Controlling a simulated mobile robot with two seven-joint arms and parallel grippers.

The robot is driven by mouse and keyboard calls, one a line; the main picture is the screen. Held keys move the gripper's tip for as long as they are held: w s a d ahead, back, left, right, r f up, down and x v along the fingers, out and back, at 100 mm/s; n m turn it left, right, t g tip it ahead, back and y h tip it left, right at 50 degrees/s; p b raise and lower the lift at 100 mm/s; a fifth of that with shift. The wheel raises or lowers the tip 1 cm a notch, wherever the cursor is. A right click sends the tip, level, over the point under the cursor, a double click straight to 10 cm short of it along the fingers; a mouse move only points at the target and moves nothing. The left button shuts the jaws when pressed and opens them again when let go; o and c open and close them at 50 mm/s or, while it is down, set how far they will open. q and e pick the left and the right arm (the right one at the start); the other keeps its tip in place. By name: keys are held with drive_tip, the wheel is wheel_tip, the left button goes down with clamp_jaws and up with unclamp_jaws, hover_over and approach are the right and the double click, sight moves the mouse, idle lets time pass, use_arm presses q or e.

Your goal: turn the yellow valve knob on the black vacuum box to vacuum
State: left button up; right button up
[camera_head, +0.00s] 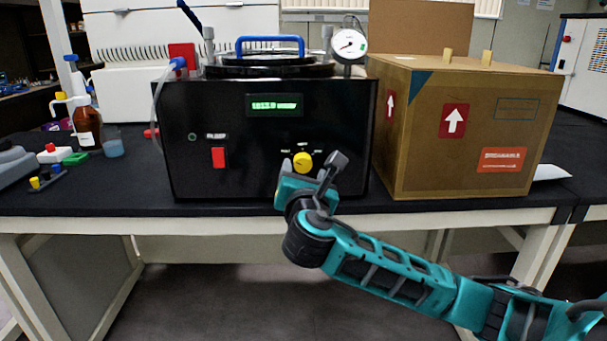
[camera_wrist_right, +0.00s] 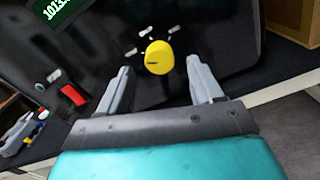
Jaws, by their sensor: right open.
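The black vacuum box (camera_head: 215,120) stands on the dark bench top. Its yellow valve knob (camera_head: 303,162) is on the lower right of the front panel, with small white labels around it. In the right wrist view the knob (camera_wrist_right: 159,57) sits ahead of my right gripper (camera_wrist_right: 160,85), roughly centred between the two grey fingertips. The fingers are open and apart from the knob. In the head view my right gripper (camera_head: 311,168) is in front of the box, just below and around the knob's position, partly hiding the panel. My left gripper is not in view.
The box has a red switch (camera_head: 218,157), a green display (camera_head: 275,105) and a pressure gauge (camera_head: 349,45) on top. A cardboard box (camera_head: 465,125) stands close on the right. A brown bottle (camera_head: 87,125) and a beaker (camera_head: 113,145) stand at left.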

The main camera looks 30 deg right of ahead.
sight(303, 166)
drive_tip(key=shift+x, duration=1.65)
drive_tip(key=shift+a, duration=0.1)
drive_tip(key=c, duration=1.1)
